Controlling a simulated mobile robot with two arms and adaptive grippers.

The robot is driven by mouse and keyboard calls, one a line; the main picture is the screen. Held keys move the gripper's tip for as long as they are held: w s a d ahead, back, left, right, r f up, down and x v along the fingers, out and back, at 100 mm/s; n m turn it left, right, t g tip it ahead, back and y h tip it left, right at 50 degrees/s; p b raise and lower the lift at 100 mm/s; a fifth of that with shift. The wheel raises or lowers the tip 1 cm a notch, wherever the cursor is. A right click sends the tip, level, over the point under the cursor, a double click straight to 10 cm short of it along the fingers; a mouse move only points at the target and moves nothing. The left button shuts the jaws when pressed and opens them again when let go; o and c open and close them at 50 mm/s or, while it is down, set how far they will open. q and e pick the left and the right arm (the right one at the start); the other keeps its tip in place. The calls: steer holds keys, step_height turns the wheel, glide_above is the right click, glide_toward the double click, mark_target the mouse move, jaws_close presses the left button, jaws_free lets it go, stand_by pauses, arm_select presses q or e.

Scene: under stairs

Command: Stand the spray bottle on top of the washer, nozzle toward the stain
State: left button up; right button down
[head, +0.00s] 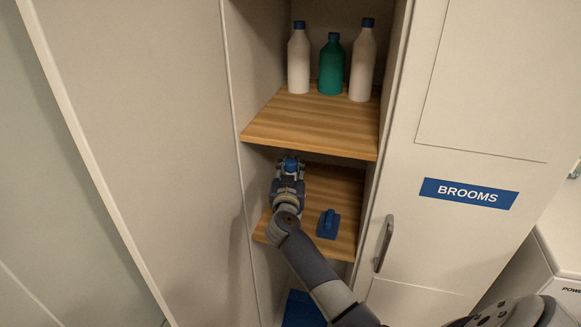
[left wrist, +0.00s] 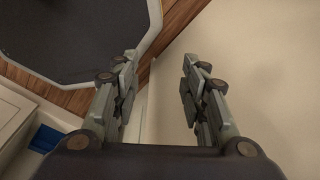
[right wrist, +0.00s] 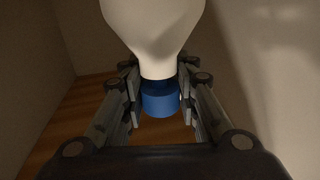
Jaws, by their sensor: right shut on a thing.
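My right gripper (head: 290,163) reaches into the lower compartment of the open cupboard and is shut on the spray bottle. In the right wrist view the bottle has a white body (right wrist: 155,35) and a blue top (right wrist: 160,100) between the fingers. Its blue top (head: 291,163) shows in the head view; its nozzle direction cannot be made out. My left gripper (left wrist: 158,70) is open and empty in the left wrist view, and is not clear in the head view. A white machine, likely the washer (head: 565,255), is partly visible at the right edge. No stain shows.
A wooden upper shelf (head: 310,125) close above my right gripper bears two white bottles and a green one (head: 332,65). A blue brush-like object (head: 328,223) lies on the lower shelf (head: 345,190), right of the gripper. The BROOMS door (head: 468,194) stands to the right.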

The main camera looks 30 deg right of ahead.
steer(key=s+a, duration=0.3)
steer(key=s, duration=0.3)
steer(key=s+a+r, duration=0.1)
steer(key=s+a, duration=0.2)
steer(key=s, duration=0.4)
steer(key=shift+r+b, duration=0.3)
steer(key=shift+b, duration=0.05)
steer(key=c, duration=2.1)
jaws_free()
steer(key=shift+a, duration=0.1)
jaws_close()
